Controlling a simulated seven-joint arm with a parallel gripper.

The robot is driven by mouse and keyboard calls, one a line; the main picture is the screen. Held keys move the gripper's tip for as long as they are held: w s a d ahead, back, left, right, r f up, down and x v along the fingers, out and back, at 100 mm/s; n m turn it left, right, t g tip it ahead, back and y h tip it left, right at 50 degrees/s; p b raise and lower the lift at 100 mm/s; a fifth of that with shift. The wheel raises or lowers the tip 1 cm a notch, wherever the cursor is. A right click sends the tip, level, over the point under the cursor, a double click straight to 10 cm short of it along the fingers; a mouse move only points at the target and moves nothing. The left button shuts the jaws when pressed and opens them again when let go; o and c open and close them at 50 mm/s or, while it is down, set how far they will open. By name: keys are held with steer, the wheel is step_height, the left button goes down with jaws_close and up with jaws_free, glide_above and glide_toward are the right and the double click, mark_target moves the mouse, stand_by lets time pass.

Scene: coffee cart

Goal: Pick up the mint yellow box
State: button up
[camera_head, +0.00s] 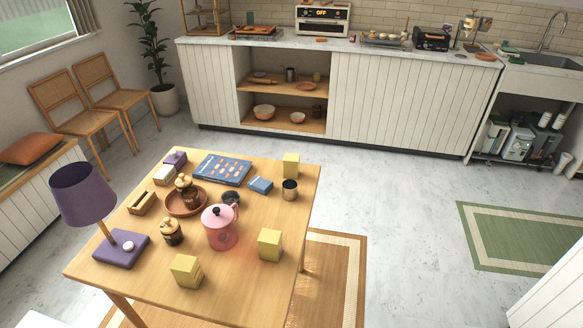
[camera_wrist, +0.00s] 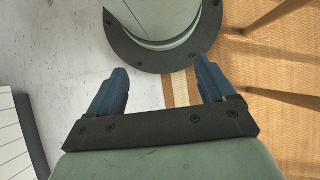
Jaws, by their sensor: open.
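Three yellow boxes stand on the wooden table (camera_head: 150,272) in the head view. A second yellow box (camera_head: 270,245) is near the right edge, right of the pink pot. A third yellow box (camera_head: 186,271) is near the front edge. I cannot read their labels, so I cannot tell which is mint. My gripper (camera_wrist: 160,75) shows in the wrist view, open and empty, above the floor and the woven rug. It is not visible in the head view, and no yellow box shows in the wrist view.
A purple lamp (camera_head: 82,192) stands at left. The table's front right is mostly bare.

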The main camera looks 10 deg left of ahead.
steer(key=w+a+r+m+t, duration=0.1)
steer(key=w+a+r+t, duration=0.1)
steer(key=w+r, duration=0.9)
steer(key=w+a+r+m+t, duration=0.2)
steer(key=w+r+t, duration=0.15)
steer(key=w, duration=1.25)
steer(key=w+a+r+m+t, duration=0.1)
steer(key=w+a+r, duration=0.1)
steer(key=w+r, duration=0.9)
steer(key=m+y, duration=0.2)
steer(key=m, duration=1.1)
glide_toward(294, 158)
steer(key=shift+s+f, duration=0.15)
steer(key=shift+f, duration=0.1)
steer(key=f, duration=0.2)
steer(key=a+f, duration=0.1)
steer(key=f, duration=0.5)
steer(key=shift+a, duration=0.2)
steer(key=shift+w+a+f, duration=0.1)
steer(key=shift+a+f, duration=0.15)
steer(key=shift+f, duration=0.45)
steer(key=shift+w+a+f, duration=0.1)
steer(key=shift+a+f, duration=0.15)
steer(key=shift+f, duration=0.5)
steer(key=shift+a+f, duration=0.25)
steer(key=shift+f, duration=0.45)
steer(key=shift+a+f, duration=0.1)
steer(key=shift+f, duration=0.45)
steer(key=c, duration=1.1)
